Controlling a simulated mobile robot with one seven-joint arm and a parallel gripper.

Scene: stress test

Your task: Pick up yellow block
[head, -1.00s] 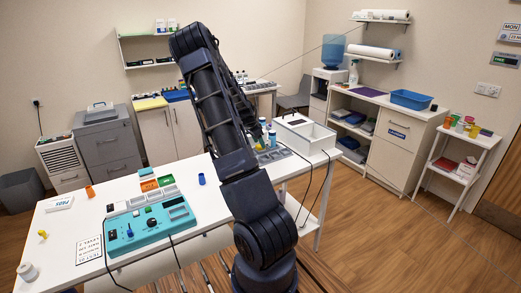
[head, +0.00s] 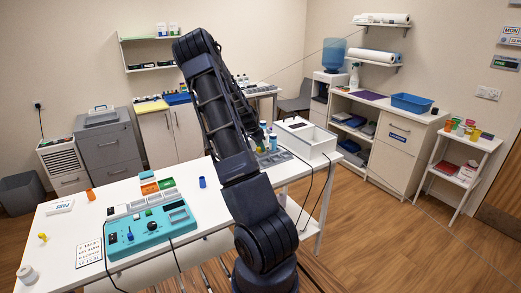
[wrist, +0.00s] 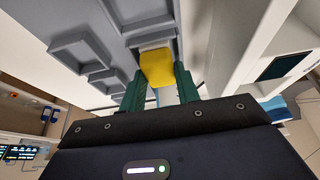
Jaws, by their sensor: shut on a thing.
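The yellow block (wrist: 157,67) shows in the wrist view between the two green fingers of my gripper (wrist: 159,84). The fingers are shut on it, one on each side. Behind the block is a grey tray (wrist: 112,55) with square recesses; I cannot tell whether the block touches it. In the head view my arm hides my gripper and the block. Part of the grey tray (head: 280,157) shows there, just right of my arm.
A teal control box (head: 150,229) and a blue cup (head: 202,182) are left of my arm on the white table (head: 75,230).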

